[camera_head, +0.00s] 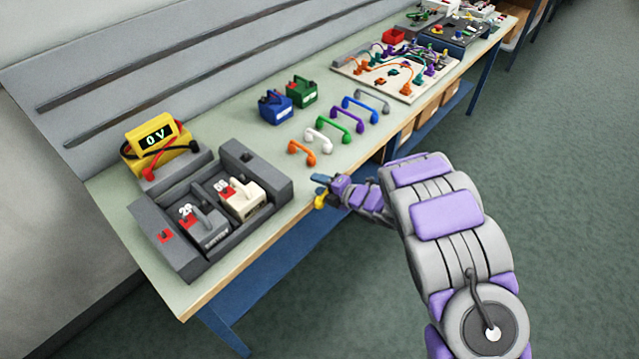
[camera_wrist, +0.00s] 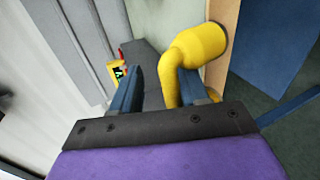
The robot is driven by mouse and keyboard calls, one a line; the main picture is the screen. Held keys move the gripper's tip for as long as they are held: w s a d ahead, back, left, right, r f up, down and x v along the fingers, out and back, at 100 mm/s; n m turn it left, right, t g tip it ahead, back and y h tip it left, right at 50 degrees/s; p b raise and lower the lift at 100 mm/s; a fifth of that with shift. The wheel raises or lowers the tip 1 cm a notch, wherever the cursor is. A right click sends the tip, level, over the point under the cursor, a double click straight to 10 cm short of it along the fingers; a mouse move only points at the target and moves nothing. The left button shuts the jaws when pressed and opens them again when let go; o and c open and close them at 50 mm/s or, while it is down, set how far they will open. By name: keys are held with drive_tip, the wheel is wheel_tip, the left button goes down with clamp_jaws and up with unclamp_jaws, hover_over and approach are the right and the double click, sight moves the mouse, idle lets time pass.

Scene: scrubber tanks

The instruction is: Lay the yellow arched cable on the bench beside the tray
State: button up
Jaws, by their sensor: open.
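The yellow arched cable (camera_head: 320,202) shows at my gripper, by the bench's front edge. In the wrist view the yellow cable (camera_wrist: 196,47) is large and close: one leg reaches down between the fingers, near the right finger, and its thick end points up and right. My gripper (camera_head: 325,188) is open; its two blue fingers (camera_wrist: 158,92) stand apart in the wrist view. I cannot tell whether the cable touches a finger or the bench. The dark grey tray (camera_head: 147,222) holds two batteries, left of my gripper. The pale green bench (camera_head: 262,155) runs from lower left to upper right.
An orange arched cable (camera_head: 303,150), a white one (camera_head: 326,133) and several more stand in a row behind my gripper. Blue (camera_head: 275,107) and green (camera_head: 302,92) boxes stand behind them. A yellow meter (camera_head: 155,140) stands behind the tray. Bare bench lies between tray and row.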

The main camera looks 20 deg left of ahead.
drive_tip(key=p+v, duration=0.1)
drive_tip(key=v, duration=0.9)
drive_tip(key=shift+s+d+r+p, duration=0.2)
drive_tip(key=shift+d+p, duration=0.05)
drive_tip(key=shift+p, duration=0.15)
drive_tip(key=shift+o, duration=0.5)
drive_tip(key=shift+a+f, duration=0.1)
drive_tip(key=shift+a, duration=0.35)
drive_tip(key=shift+o, duration=0.8)
drive_tip(key=o, duration=0.6)
drive_tip(key=shift+d, duration=0.4)
drive_tip(key=shift+o, duration=1)
drive_tip(key=shift+a, duration=0.1)
drive_tip(key=shift+a, duration=0.15)
drive_tip(key=p+v, duration=0.2)
drive_tip(key=v, duration=1.5)
drive_tip(key=shift+d, duration=0.2)
